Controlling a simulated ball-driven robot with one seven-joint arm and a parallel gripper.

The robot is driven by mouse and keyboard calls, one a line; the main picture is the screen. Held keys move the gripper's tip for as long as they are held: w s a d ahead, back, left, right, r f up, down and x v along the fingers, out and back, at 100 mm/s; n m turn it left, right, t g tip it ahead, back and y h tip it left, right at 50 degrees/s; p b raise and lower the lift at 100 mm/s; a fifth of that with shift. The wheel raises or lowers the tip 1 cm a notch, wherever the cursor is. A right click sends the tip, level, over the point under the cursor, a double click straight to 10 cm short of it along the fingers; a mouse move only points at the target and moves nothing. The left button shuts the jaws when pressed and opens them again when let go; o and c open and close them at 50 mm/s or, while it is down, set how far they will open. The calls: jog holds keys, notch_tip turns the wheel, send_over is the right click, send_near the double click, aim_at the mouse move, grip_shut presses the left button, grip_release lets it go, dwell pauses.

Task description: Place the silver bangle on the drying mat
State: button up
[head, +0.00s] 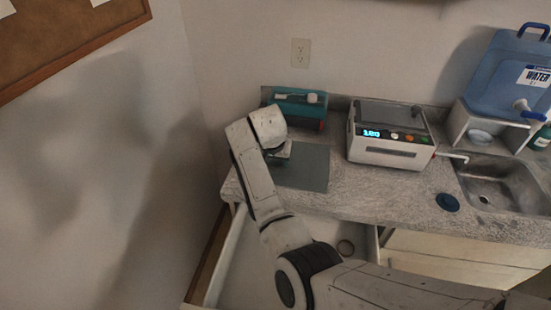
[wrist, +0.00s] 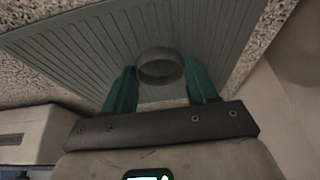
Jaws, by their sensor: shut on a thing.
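The silver bangle (wrist: 160,72) shows in the wrist view as a dull grey ring between the two green fingertips of my gripper (wrist: 160,64). My gripper is shut on it. Behind the bangle is the ribbed grey drying mat (wrist: 70,48). In the head view the mat (head: 312,172) lies flat on the left part of the counter, and my gripper is over its left part. My arm hides the fingers and the bangle there. I cannot tell whether the bangle touches the mat.
A teal box (head: 300,107) stands behind the mat; a white device with a lit display (head: 388,138) stands right of it. Farther right are a dark blue disc (head: 448,202), a sink (head: 500,185) and a water jug (head: 510,75). Below, an open drawer (head: 245,262) holds a brownish ring (head: 345,247).

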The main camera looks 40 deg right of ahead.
jog(key=shift+f, duration=0.3)
jog(key=shift+f, duration=0.1)
jog(key=o, duration=1.1)
jog(key=shift+c, duration=0.2)
jog(key=b+v, duration=0.1)
jog(key=v, duration=1.1)
jog(key=shift+w+a, duration=0.1)
